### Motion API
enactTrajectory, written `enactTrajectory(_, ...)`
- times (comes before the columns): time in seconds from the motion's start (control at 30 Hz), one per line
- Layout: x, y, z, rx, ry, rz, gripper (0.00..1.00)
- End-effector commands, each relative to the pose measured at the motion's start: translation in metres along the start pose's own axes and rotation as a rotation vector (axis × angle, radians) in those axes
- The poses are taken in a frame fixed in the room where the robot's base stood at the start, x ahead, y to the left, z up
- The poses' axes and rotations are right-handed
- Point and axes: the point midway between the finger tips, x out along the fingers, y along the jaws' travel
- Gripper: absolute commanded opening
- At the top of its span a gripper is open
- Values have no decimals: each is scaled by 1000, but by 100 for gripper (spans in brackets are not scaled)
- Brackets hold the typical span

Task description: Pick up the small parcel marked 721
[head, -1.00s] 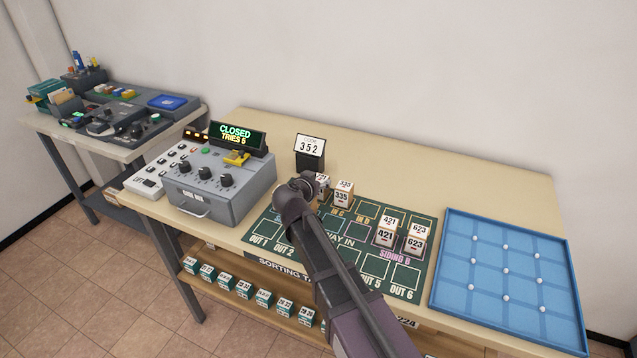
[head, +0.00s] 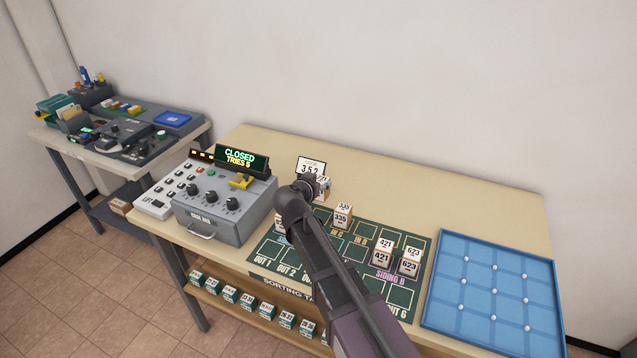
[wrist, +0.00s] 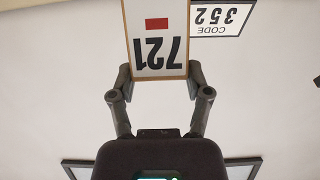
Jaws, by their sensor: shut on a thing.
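The small white parcel marked 721 (wrist: 158,45), with a red patch on its face, is between my fingertips. It appears upside down in the wrist view. In the head view, the parcel (head: 325,185) is partly hidden behind my gripper (head: 313,186) and appears raised above the sorting mat (head: 300,262), in front of the code card. In the wrist view, my gripper (wrist: 160,78) is shut on the parcel's two sides near one end. The card reading CODE 352 (wrist: 221,16) shows beside it.
Parcels marked 335 (head: 342,216), 421 (head: 381,256) and 623 (head: 409,262) stand on the mat. A white parcel (head: 279,226) is mostly hidden by my arm. Left is a grey control box (head: 215,215) with a CLOSED, TRIES 5 display (head: 242,159). Right is a blue tray (head: 480,250).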

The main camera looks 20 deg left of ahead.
Motion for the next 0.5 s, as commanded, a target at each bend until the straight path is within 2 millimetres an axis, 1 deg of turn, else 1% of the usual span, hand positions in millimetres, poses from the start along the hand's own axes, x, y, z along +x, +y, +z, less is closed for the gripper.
enactTrajectory(0.03, -3, 0, -7, 0, 0, 0, 11)
enactTrajectory(0.2, -6, 0, -14, 0, 0, 0, 11)
enactTrajectory(0.5, -7, 0, -16, 0, 0, 0, 11)
